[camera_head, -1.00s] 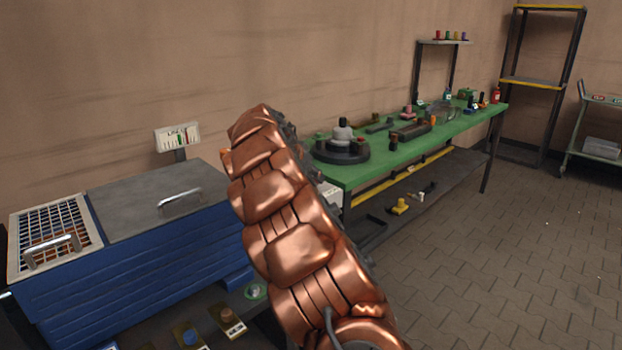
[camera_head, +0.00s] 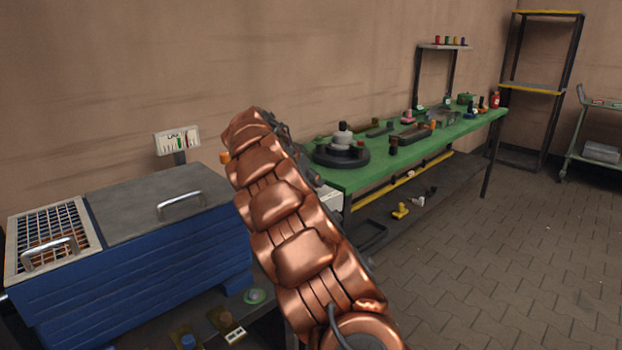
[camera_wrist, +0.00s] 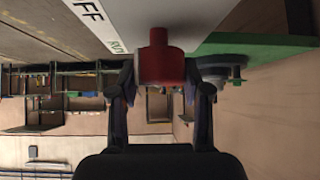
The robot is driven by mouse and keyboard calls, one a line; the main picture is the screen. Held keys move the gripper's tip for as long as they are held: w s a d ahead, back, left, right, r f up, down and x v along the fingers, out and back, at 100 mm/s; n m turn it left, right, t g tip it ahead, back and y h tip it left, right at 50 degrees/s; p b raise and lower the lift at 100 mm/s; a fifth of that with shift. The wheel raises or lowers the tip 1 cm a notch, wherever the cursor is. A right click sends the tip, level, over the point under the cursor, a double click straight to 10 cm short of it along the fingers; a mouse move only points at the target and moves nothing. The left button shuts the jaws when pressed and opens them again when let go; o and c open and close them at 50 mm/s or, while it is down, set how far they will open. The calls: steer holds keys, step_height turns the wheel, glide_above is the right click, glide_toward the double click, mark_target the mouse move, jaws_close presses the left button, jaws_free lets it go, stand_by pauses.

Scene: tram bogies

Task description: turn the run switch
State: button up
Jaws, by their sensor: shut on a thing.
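In the wrist view, the run switch (camera_wrist: 161,62) is a red knob with a narrower stub on it. It sits between the two fingers of my gripper (camera_wrist: 160,84), which is shut on it. Beside it is a pale panel (camera_wrist: 122,18) with dark lettering that reads "OFF" and what looks like "RUN". In the head view my copper arm hides the gripper and the switch. Part of a white box (camera_head: 329,199) shows just right of the arm. How far the knob is turned cannot be told.
A green workbench (camera_head: 400,157) with several parts, including a dark round fixture (camera_head: 341,154), stands right of my arm. A blue cabinet (camera_head: 150,280) with a grey lid and a gauge (camera_head: 177,142) stand to the left. The paved floor (camera_head: 500,270) at right is clear.

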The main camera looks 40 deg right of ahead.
steer(key=o, duration=1.2)
steer(key=shift+c, duration=0.2)
steer(key=v, duration=1.2)
